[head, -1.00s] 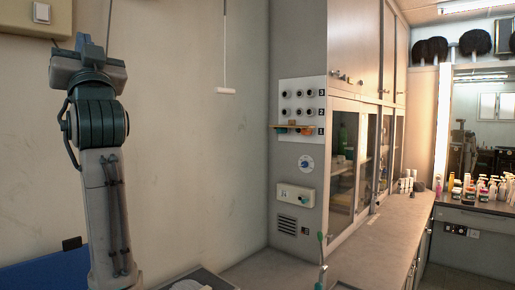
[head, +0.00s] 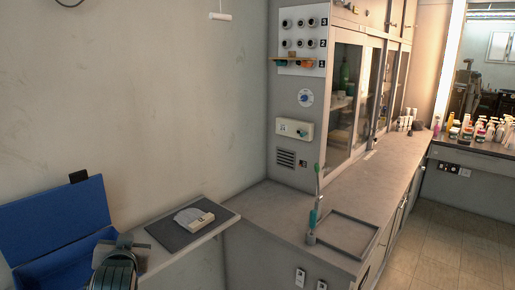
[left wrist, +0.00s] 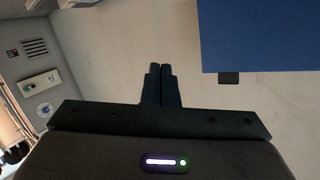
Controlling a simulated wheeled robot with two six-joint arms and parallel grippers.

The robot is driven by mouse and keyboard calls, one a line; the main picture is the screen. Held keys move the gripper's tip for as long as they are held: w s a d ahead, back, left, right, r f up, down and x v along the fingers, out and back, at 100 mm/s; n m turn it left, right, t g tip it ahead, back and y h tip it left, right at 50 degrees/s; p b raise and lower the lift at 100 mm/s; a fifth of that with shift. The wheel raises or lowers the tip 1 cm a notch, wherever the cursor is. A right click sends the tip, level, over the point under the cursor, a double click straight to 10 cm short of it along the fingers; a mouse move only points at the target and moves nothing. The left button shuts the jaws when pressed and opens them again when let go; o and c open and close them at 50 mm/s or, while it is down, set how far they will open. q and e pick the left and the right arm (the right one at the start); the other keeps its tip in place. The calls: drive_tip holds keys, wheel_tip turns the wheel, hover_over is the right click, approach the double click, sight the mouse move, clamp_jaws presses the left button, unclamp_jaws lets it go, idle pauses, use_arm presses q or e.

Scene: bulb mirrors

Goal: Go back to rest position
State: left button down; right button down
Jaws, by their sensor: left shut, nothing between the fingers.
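My left gripper (left wrist: 160,70) is shut and empty, with its two dark fingers side by side in the left wrist view. In the head view the end of my left arm (head: 122,246) is low at the left edge, in front of an open blue box (head: 52,228). The blue box also fills the upper right of the left wrist view (left wrist: 262,35). My right gripper is in neither view.
A dark mat (head: 172,230) with a small pale device (head: 203,220) lies on the shelf. A knob panel (head: 301,45) hangs on the cabinet side.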

use_arm(q)
drive_tip(key=s+d+f+g+h, duration=0.2)
drive_tip(key=s+f+g, duration=0.3)
drive_tip(key=s+f, duration=1.15)
drive_tip(key=s+d+f+m+g+h, duration=0.1)
drive_tip(key=s+f+g, duration=0.3)
drive_tip(key=s, duration=0.5)
drive_tip(key=s+d+f+g+h, duration=0.1)
drive_tip(key=s+f, duration=0.6)
drive_tip(key=s, duration=0.2)
wheel_tip(320, 180, down, 32)
drive_tip(key=a+r+g, duration=0.1)
drive_tip(key=a+g, duration=0.1)
drive_tip(key=a, duration=0.1)
drive_tip(key=s+f+g, duration=0.1)
drive_tip(key=s+f, duration=1.7)
drive_tip(key=shift+s+a+f, duration=0.15)
drive_tip(key=shift+s+a, duration=0.15)
drive_tip(key=shift+s, duration=0.1)
